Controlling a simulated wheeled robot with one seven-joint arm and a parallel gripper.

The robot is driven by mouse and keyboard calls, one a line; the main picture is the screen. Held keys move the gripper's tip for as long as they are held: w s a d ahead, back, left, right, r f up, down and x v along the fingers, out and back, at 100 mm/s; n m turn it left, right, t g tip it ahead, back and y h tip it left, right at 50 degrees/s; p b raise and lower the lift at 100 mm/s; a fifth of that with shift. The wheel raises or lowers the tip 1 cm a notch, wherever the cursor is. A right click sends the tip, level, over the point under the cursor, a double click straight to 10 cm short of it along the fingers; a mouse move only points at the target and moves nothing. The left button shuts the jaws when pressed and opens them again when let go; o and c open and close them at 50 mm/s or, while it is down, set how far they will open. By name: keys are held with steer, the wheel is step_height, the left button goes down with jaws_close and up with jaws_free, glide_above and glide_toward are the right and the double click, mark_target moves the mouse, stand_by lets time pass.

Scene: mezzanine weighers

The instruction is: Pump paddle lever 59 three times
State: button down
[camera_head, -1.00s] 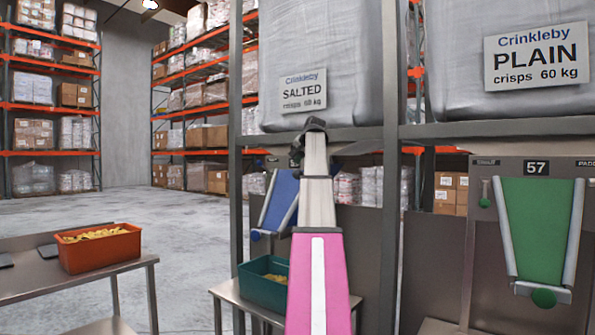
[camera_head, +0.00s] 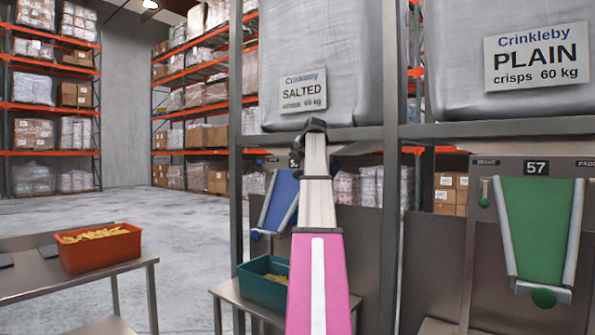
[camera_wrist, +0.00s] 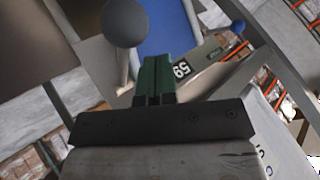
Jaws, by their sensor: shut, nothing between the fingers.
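The number plate 59 (camera_wrist: 181,70) shows upside down in the wrist view, beside a blue chute (camera_wrist: 170,28). A dark grey ball knob on a short stem (camera_wrist: 125,22) stands left of the chute there; it looks like the paddle lever, but no lettering on it is readable. My gripper (camera_wrist: 155,62) has its green fingers shut and empty, pointing toward the panel just below the knob in the picture; I cannot tell whether they touch the lever. In the head view my gripper is mostly hidden behind my wrist, in front of the blue chute (camera_head: 281,198), and the lever is hidden.
A blue ball knob (camera_wrist: 237,27) sits on the plate's other side. A teal bin (camera_head: 262,290) stands below the blue chute. A grey post and beam (camera_head: 470,131) carry large sacks close to my arm. Station 57's green chute (camera_head: 540,225) is at right, an orange bin (camera_head: 100,254) at left.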

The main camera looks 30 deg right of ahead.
steer(key=shift+f, duration=0.3)
